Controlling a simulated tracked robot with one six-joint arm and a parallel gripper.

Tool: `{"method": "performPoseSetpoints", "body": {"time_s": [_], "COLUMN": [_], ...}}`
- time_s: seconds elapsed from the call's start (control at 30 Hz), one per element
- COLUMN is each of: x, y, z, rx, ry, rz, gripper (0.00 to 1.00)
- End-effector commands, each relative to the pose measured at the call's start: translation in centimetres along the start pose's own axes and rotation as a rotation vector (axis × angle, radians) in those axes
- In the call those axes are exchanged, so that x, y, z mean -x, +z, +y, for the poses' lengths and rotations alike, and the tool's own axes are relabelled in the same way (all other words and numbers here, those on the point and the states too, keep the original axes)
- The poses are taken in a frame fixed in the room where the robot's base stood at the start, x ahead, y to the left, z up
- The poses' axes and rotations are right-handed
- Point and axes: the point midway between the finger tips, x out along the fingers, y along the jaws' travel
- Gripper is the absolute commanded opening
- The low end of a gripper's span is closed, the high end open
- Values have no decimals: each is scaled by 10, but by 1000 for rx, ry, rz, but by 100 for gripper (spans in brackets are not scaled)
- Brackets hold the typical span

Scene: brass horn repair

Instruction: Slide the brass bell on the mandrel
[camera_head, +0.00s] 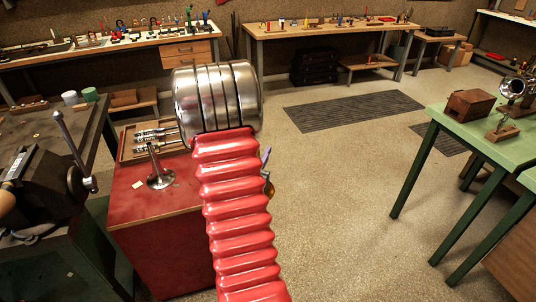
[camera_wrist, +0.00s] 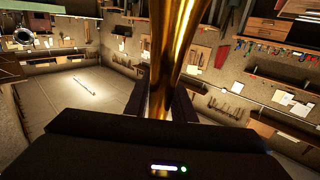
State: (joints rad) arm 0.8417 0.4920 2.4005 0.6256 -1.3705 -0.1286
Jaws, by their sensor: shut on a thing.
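The brass bell (camera_wrist: 176,45) shows in the wrist view as a shiny golden tube. It widens toward the top edge, where it runs out of view. My gripper (camera_wrist: 160,98) is shut on its narrow part, with one dark jaw on each side. In the head view my red ribbed arm and its steel joint hide the gripper and most or all of the bell. A small brass-coloured bit (camera_head: 269,187) shows at the arm's right edge; I cannot tell whether it is the bell. I cannot pick out the mandrel with certainty.
A red cabinet (camera_head: 125,208) with a flared metal piece (camera_head: 160,179) and a tool tray stands left of my arm. A dark bench with a vise (camera_head: 30,165) is farther left. A green table (camera_head: 470,128) with a wooden box stands right.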

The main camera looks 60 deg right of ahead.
Motion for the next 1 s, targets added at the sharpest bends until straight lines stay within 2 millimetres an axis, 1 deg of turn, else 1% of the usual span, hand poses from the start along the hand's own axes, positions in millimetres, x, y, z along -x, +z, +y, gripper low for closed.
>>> {"method": "performPoseSetpoints", "body": {"time_s": [0.03, 0.37, 0.47, 0.57, 0.67, 0.7, 0.77, 0.9, 0.97, 1.0], "x": [3, 23, 31, 43, 60, 69, 84, 123, 141, 153], "y": [-1, -1, -1, -1, -1, -1, -1, 0, 0, 0], "z": [-12, -69, -87, -110, -138, -152, -172, -217, -235, -246], "rx": [-3, -9, -10, -10, -11, -11, -11, -9, -8, -8], "ry": [-34, -196, -248, -312, -393, -433, -493, -630, -687, -725], "rz": [1, 1, 1, 0, -2, -3, -4, -8, -9, -10], "gripper": [0, 0, 0, 0, 0, 0, 0, 0, 0, 0]}}
